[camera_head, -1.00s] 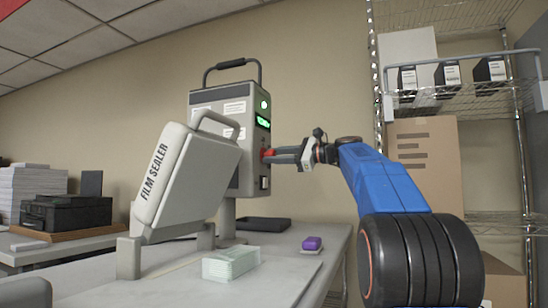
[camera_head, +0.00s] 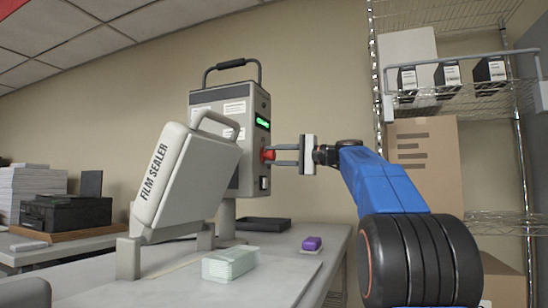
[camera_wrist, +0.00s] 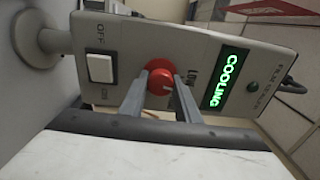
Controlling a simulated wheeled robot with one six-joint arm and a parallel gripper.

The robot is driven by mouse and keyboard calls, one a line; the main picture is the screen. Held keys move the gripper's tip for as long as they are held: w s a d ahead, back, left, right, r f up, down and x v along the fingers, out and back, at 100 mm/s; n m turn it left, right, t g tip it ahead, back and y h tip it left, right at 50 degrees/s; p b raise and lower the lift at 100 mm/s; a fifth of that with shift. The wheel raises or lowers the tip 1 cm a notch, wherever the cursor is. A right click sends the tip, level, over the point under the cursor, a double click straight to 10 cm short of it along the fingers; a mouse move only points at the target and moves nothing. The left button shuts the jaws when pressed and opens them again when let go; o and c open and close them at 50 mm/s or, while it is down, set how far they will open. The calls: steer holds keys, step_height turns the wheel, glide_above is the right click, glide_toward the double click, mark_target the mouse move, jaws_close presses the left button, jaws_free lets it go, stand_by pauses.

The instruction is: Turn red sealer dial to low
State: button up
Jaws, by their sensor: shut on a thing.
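The film sealer (camera_head: 225,120) stands on the table with its pale lid (camera_head: 180,185) raised at a tilt. Its red dial (camera_wrist: 160,80) is on the control face; it also shows in the head view (camera_head: 268,155). My gripper (camera_wrist: 160,88) is shut on the dial, one finger on each side. In the head view my gripper (camera_head: 276,155) reaches in from the right. A "LOW" label (camera_wrist: 193,76) is partly hidden by a finger. The dial's small pale mark shows, but its exact setting is hard to tell. The green display (camera_wrist: 224,77) reads "COOLING".
A white OFF/ON switch (camera_wrist: 101,68) is beside the dial. A purple item (camera_head: 312,243), a pale green stack (camera_head: 230,263) and a black tray (camera_head: 263,224) lie on the table. A wire shelf (camera_head: 460,95) with boxes stands at the right.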

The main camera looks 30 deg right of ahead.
steer(key=shift+r+n, duration=0.1)
steer(key=shift+n, duration=0.8)
steer(key=o, duration=1)
steer(key=shift+s, duration=0.1)
steer(key=v, duration=1.7)
steer(key=shift+s+d+f, duration=0.1)
steer(key=shift+d+f, duration=0.1)
